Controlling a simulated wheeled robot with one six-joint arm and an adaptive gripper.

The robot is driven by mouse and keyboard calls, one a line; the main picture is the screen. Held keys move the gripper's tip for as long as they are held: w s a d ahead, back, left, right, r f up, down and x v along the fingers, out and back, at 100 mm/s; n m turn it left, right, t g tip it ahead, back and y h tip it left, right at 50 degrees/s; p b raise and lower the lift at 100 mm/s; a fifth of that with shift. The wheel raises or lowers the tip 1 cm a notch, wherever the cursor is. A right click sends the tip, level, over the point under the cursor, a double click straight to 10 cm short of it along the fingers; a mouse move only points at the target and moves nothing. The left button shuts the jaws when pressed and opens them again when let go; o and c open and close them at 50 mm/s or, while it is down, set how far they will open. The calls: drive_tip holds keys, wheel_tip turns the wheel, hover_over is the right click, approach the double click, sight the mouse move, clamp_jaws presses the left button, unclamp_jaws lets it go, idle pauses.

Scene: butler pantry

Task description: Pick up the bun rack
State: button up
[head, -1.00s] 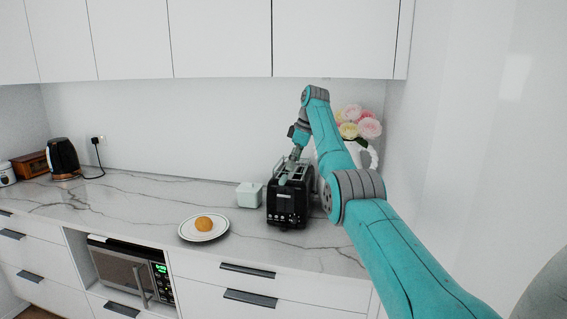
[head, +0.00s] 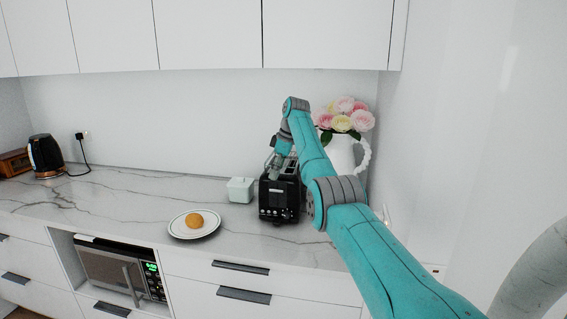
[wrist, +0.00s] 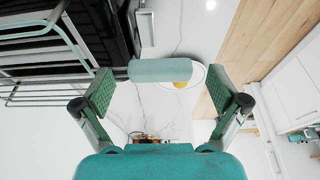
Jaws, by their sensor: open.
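The bun rack (wrist: 75,38) is a pale green wire frame at the upper left of the wrist view, above the black toaster (head: 280,200). In the head view my arm and gripper hide most of it. My gripper (wrist: 168,90) is open and empty, its two pads wide apart. A pale green rounded bar (wrist: 160,70) shows between the pads in the wrist view. I cannot tell whether it belongs to the rack. In the head view my gripper (head: 276,162) is low over the toaster's top.
A plate (head: 176,231) with a bun (head: 194,221) sits left of the toaster. A mint box (head: 240,190) is close beside the toaster. A white jug of flowers (head: 343,155) stands behind my arm, near the right wall.

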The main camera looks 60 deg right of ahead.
drive_tip(key=c, duration=1.6)
drive_tip(key=shift+a, duration=0.15)
